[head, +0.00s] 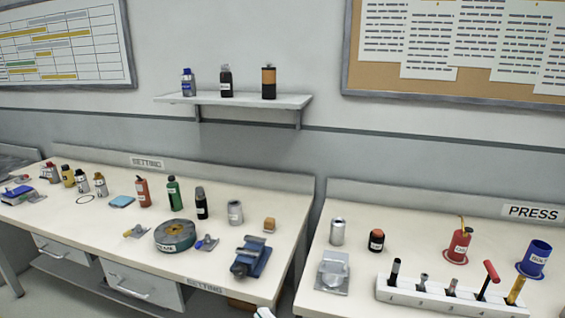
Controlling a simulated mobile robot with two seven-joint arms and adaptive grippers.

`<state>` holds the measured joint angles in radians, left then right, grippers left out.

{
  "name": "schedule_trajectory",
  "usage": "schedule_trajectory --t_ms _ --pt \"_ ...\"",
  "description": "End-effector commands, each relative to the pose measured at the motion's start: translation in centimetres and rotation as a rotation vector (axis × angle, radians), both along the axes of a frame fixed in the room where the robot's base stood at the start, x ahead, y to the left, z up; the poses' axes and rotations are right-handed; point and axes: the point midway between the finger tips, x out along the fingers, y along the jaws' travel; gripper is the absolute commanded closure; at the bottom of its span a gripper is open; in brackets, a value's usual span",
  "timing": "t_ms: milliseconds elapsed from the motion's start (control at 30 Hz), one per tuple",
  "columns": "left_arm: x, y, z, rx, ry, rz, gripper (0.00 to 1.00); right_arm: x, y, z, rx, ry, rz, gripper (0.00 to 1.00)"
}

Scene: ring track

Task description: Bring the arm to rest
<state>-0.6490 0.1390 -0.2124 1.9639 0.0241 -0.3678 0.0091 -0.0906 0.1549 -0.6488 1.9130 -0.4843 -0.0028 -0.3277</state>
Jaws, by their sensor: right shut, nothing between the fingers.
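Only a small pale tip of my right gripper (264,313) shows, at the bottom edge of the head view, in front of the setting bench (225,277). It is shut with nothing in it. The rest of that arm is out of the picture. It appears apart from the benches and touches none of the things on them. My left gripper is not in view.
The setting bench holds bottles, a grey-green round block (175,236) and a blue vise (251,257). A wall shelf (236,101) carries three bottles.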

Motion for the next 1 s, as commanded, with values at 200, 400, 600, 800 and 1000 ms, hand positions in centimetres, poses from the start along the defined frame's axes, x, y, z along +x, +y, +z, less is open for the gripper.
schedule_trajectory --t_ms 200,400,600,800,1000 --pt "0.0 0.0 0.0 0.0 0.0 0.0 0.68 -2.0 -9.8 -12.0 0.147 0.438 -0.21 1.0" --pt "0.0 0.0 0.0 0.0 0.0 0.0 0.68 -7.3 -17.7 -21.1 0.26 0.759 -0.393 1.0" --pt "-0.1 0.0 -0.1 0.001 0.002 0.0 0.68 -12.3 -22.5 -26.1 0.331 0.944 -0.515 1.0" --pt "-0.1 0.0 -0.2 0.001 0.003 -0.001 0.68 -13.7 -23.8 -27.3 0.352 0.99 -0.549 1.0" --pt "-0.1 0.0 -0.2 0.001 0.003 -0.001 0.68 -13.7 -23.8 -27.3 0.352 0.99 -0.549 1.0"
